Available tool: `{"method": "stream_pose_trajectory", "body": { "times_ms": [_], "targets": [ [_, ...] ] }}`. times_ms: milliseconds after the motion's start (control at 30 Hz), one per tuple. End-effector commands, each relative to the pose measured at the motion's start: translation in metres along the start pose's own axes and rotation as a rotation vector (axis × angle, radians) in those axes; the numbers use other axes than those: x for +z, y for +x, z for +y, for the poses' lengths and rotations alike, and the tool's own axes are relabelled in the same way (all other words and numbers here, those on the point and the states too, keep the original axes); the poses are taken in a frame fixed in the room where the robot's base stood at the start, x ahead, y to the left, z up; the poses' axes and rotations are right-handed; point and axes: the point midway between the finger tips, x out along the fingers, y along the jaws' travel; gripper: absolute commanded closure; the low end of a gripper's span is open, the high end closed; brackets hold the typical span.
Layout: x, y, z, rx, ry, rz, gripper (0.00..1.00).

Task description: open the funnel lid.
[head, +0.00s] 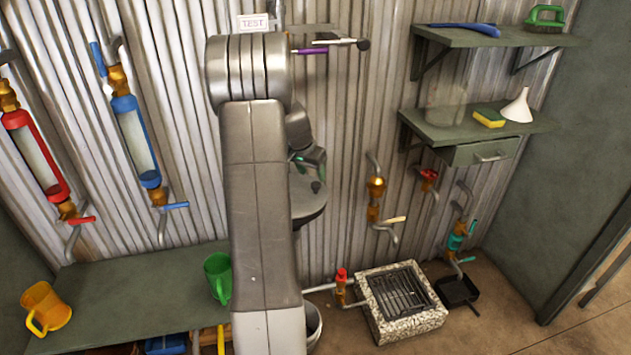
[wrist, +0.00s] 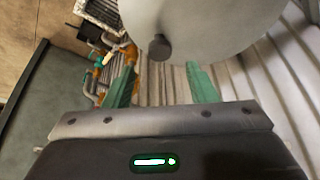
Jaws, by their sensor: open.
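A large grey round lid (wrist: 215,22) with a dark knob (wrist: 160,47) fills the top of the wrist view. In the head view the lid (head: 308,206) shows only in part to the right of my arm, with its knob (head: 316,187); the rest is hidden. It looks shut, but the arm hides most of it. My gripper (wrist: 161,68) has two teal fingers spread apart with nothing between them. The knob lies ahead, roughly between the fingertips, and appears apart from them. In the head view my gripper (head: 309,163) is just above the knob, partly hidden.
Two wall shelves (head: 480,125) hold a sponge (head: 489,117), a small white funnel (head: 519,107) and a brush (head: 544,18). Pipes with valves (head: 376,190) line the wall to the right. A stone-edged grate (head: 400,298) stands on the floor. A green mug (head: 217,275) is on the bench.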

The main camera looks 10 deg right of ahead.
Motion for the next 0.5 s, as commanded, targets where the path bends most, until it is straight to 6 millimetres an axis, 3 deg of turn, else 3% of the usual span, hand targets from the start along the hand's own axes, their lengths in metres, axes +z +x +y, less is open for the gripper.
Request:
{"method": "stream_pose_trajectory", "body": {
  "times_ms": [200,500],
  "targets": [
    [0.000,0.038,0.000,0.001,0.000,-0.002,0.48],
    [0.000,0.057,0.000,-0.001,0.000,0.000,0.48]
  ]
}}
